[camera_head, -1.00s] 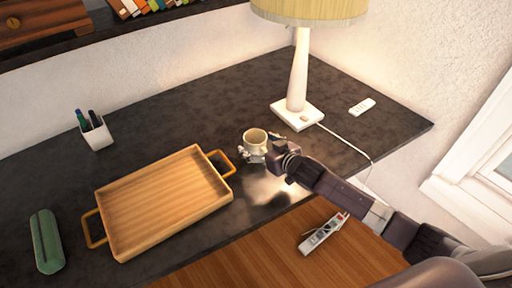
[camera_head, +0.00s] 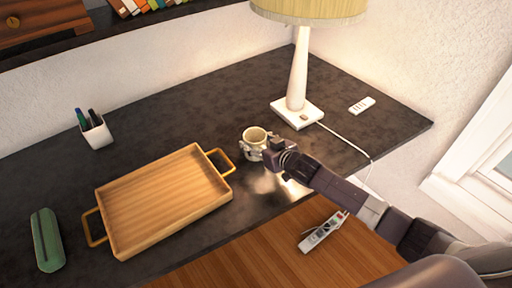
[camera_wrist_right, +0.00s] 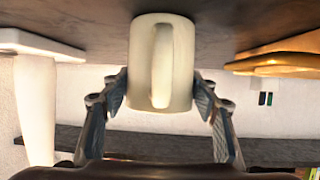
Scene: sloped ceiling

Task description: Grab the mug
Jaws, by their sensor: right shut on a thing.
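The cream mug (camera_head: 255,137) is upright on the dark desk, between the wooden tray and the lamp base. In the right wrist view the mug (camera_wrist_right: 161,62) hangs in the picture upside down, its handle facing the camera. My right gripper (camera_head: 255,150) reaches in from the right and is shut on the mug; its fingers (camera_wrist_right: 160,100) press on both sides of the mug body. Whether the mug is lifted off the desk I cannot tell. My left gripper is in no view.
The wooden tray (camera_head: 165,197) with raised handles lies close left of the mug. The white lamp (camera_head: 297,110) stands behind it, its cord running right. A pen cup (camera_head: 97,133), a green case (camera_head: 46,241) and a white power strip (camera_head: 362,106) are farther off.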

